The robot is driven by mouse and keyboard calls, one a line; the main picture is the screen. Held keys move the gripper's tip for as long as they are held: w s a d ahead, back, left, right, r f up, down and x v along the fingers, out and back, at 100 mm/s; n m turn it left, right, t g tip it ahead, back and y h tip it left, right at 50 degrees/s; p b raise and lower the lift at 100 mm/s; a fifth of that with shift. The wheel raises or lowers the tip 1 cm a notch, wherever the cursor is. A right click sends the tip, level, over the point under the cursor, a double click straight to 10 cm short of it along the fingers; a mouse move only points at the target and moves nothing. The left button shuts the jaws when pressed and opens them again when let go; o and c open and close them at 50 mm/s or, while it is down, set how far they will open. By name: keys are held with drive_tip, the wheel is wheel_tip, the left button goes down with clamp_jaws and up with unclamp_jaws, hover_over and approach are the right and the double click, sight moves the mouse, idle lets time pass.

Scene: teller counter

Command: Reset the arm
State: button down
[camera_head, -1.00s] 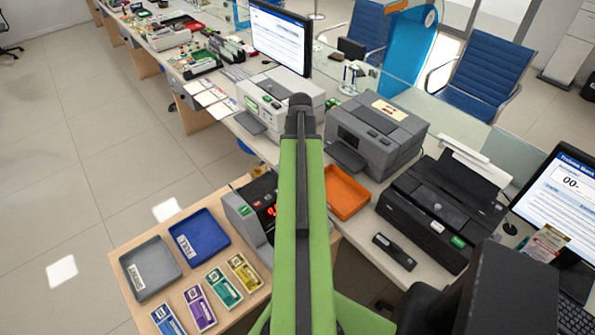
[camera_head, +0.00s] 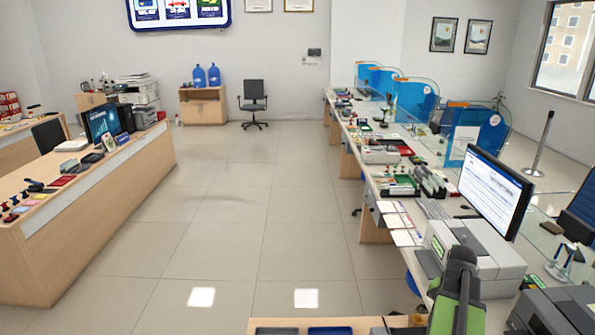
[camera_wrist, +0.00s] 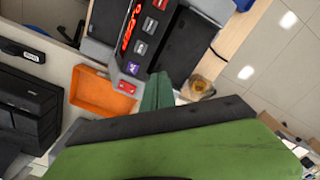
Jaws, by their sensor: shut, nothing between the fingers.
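My green arm (camera_head: 458,300) with its dark joint shows at the lower right of the head view, in front of the grey-white printer. My gripper does not show clearly there. In the wrist view, my gripper's narrow green fingers (camera_wrist: 157,92) appear together and empty, past a broad green and black part of my arm. They show between the orange tray (camera_wrist: 88,97) and a small amber bowl-like item (camera_wrist: 198,86). The dark counting machine with red digits (camera_wrist: 133,42) lies just beyond them in the picture. I cannot tell their height above these things.
A grey-white printer (camera_head: 480,258) and a monitor (camera_head: 494,190) stand on the right-hand counter. A wooden desk (camera_head: 95,210) stands at the left. The tiled floor (camera_head: 240,220) between them is clear. A black machine (camera_wrist: 28,108) is at the left of the wrist view.

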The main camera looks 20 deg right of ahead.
drive_tip(key=w+a+f+n+b, duration=0.1)
drive_tip(key=w+a+f+n, duration=0.15)
drive_tip(key=w+a, duration=0.9)
drive_tip(key=w+a+f+n+b, duration=0.1)
drive_tip(key=a+n, duration=0.4)
drive_tip(key=a, duration=1.1)
drive_tip(key=w+a+f+n+b, duration=0.1)
drive_tip(key=a+n, duration=0.5)
drive_tip(key=a, duration=1)
drive_tip(key=shift+w+a+f+b, duration=0.2)
drive_tip(key=shift+w+a+b, duration=0.1)
drive_tip(key=shift+b, duration=0.3)
